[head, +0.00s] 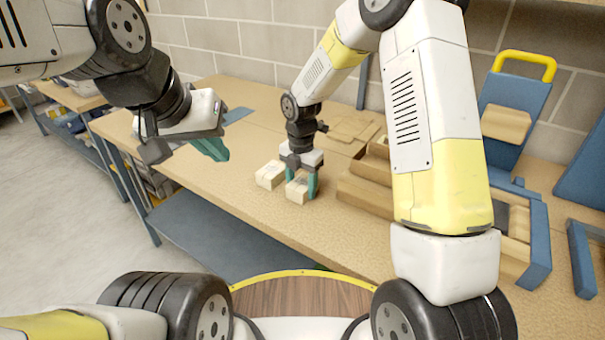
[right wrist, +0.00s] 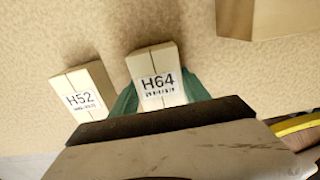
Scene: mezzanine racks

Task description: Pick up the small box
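A small pale box labelled H64 (right wrist: 157,75) stands on the wooden bench and also shows in the head view (head: 297,191). My right gripper (head: 302,184) points down with its teal fingers on either side of this box. Both fingers look to touch its sides; no clear gap shows. I cannot see any lift off the bench. A similar box labelled H52 (right wrist: 84,92) stands just to the left, apart from the gripper, and also shows in the head view (head: 270,175). My left gripper (head: 208,148) is up over the bench's left part, seemingly empty; its finger spacing is unclear.
The wooden bench (head: 240,198) is clear left of the boxes. Larger cardboard boxes (head: 365,192) stand close to the right of the H64 box. Flat cardboard (head: 355,128) lies behind. Blue holders (head: 515,110) stand at the right, and a block wall closes the back.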

